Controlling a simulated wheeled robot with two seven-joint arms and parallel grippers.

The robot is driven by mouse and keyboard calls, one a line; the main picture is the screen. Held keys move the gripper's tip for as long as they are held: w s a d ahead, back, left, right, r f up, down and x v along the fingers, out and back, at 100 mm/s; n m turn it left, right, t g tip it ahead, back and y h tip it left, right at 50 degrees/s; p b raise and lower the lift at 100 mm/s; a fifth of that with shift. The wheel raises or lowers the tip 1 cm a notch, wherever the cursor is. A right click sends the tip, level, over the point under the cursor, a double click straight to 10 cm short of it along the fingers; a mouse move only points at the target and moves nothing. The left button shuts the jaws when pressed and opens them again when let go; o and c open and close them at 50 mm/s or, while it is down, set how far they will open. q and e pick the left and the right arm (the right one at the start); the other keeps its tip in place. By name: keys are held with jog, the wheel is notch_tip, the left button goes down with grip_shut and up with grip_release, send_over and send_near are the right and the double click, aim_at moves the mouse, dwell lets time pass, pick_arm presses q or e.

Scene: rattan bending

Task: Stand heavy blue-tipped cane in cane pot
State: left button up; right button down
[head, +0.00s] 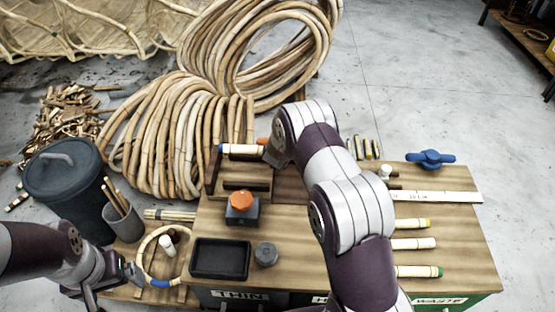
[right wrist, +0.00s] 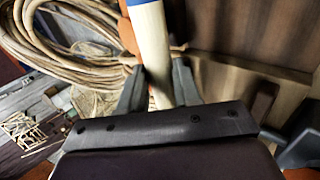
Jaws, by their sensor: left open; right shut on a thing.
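The blue-tipped cane (head: 243,150) lies roughly level at the back left of the workbench, beside a dark wooden rack. Its blue end points left in the head view. My right gripper (right wrist: 158,88) is shut on this cane, whose pale shaft and blue band (right wrist: 151,22) show between the fingers in the right wrist view. My right forearm hides most of that gripper in the head view. The grey cane pot (head: 123,222) stands left of the bench with several thin canes in it. My left gripper (head: 128,280) is open and empty, low, in front of the pot.
A dark lidded bin (head: 68,185) stands left of the pot. The bench holds a black tray (head: 220,259), an orange-knobbed block (head: 242,208), a grey knob (head: 265,254), several tipped canes (head: 412,243) and a blue clamp (head: 430,158). Rattan coils (head: 170,135) lie behind.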

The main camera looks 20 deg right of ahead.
jog(key=shift+w+a+f, duration=0.2)
jog(key=shift+w+a, duration=0.05)
jog(key=shift+w, duration=0.05)
notch_tip(320, 180, down, 4)
jog(key=shift+r+b, duration=0.1)
jog(key=shift+b, duration=0.6)
jog(key=shift+f, duration=0.25)
jog(key=shift+r, duration=0.1)
jog(key=shift+f+b, duration=0.55)
jog(key=shift+b, duration=0.3)
jog(key=c, duration=0.8)
grip_release()
